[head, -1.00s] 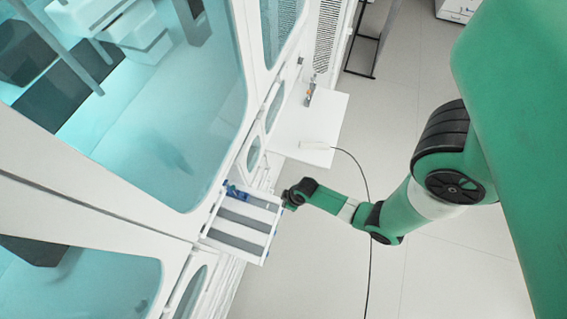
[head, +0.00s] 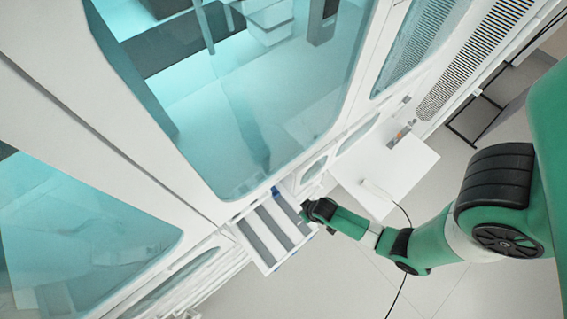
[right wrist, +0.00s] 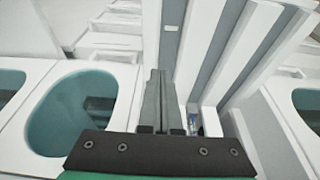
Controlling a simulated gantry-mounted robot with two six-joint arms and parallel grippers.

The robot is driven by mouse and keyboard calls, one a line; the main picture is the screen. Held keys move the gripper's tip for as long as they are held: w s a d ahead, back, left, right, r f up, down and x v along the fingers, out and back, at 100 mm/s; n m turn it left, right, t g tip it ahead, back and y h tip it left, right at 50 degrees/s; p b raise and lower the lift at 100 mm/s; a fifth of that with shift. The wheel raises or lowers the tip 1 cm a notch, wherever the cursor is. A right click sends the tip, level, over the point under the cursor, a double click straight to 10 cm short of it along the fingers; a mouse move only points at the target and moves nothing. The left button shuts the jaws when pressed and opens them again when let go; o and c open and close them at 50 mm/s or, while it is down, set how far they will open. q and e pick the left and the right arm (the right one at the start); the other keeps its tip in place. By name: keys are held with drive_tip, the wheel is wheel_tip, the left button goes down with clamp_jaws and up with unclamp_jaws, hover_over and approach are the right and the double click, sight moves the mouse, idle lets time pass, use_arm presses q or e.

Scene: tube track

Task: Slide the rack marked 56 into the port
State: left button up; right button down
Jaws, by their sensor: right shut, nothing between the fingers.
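A white loading tray with grey lanes (head: 267,238) juts out from the machine front in the head view. It also fills the upper right of the right wrist view (right wrist: 237,45). A small blue part (head: 276,191) shows at the tray's upper edge, beside the machine; it may belong to a rack. No number 56 can be read. My right gripper (head: 304,211) is at the tray's right edge; its fingers (right wrist: 155,76) are shut and empty, alongside the lanes. My left gripper is out of view.
The machine has large teal windows (head: 250,110) and white frames around the tray. A white side table (head: 388,170) with a small white device (head: 376,188) and a black cable (head: 404,215) stands to the right.

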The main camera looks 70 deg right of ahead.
drive_tip(key=a, duration=0.2)
drive_tip(key=b, duration=0.7)
approach(289, 209)
drive_tip(key=f, duration=0.2)
drive_tip(key=s+f, duration=0.1)
drive_tip(key=a+f, duration=0.1)
drive_tip(key=f, duration=0.1)
drive_tip(key=shift+s+a+f, duration=0.1)
drive_tip(key=shift+s+f, duration=0.25)
drive_tip(key=w+d, duration=0.2)
drive_tip(key=w, duration=0.1)
drive_tip(key=shift+w+d, duration=0.1)
drive_tip(key=shift+w, duration=0.15)
drive_tip(key=shift+s, duration=0.1)
